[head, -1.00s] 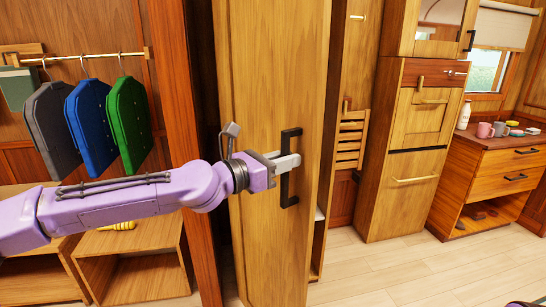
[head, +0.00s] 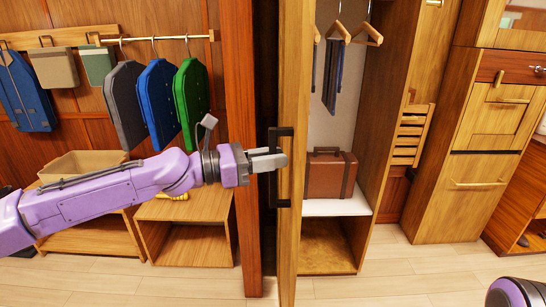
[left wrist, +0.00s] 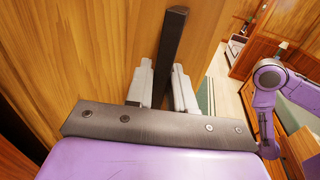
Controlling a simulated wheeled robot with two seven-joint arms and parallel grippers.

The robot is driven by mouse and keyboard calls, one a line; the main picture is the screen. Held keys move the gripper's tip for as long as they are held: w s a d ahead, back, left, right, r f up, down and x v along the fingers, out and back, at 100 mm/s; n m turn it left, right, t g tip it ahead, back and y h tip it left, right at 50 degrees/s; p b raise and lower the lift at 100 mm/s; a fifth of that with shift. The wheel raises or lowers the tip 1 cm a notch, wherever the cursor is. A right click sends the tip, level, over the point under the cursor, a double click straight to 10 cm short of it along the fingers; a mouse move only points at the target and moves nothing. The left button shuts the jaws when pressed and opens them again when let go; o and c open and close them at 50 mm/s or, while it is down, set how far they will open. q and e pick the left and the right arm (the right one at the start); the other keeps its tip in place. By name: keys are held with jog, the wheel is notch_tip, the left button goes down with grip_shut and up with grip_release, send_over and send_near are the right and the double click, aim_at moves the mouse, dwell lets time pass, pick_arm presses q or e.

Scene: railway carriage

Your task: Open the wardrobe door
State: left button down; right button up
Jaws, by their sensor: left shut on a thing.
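The wardrobe door (head: 289,80) stands swung open and shows nearly edge-on in the head view. Its black bar handle (head: 283,188) is on the door's left-facing side. My left gripper (head: 280,160) is shut on the handle; in the left wrist view its two pale fingers lie on either side of the black handle (left wrist: 174,45), close to the wooden door face (left wrist: 100,40). The wardrobe (head: 325,258) is open to view, with hangers and a brown suitcase (head: 330,174) on a white shelf. Only a rounded part of my right arm shows at the lower right; its gripper is out of the frame.
Left of the door are a reddish post (head: 242,120), hanging grey, blue and green garments (head: 158,100) and open wooden cubbies (head: 185,250). Tall cabinets (head: 480,190) stand at the right. The light plank floor (head: 390,282) in front of the wardrobe is clear.

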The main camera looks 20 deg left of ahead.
pick_arm(q)
jog(key=c, duration=1.1)
grip_release()
jog(key=shift+w+a+f, duration=0.1)
jog(key=p+v, duration=0.4)
jog(key=v, duration=0.6)
jog(key=shift+a, duration=0.25)
jog(key=shift+f, duration=0.1)
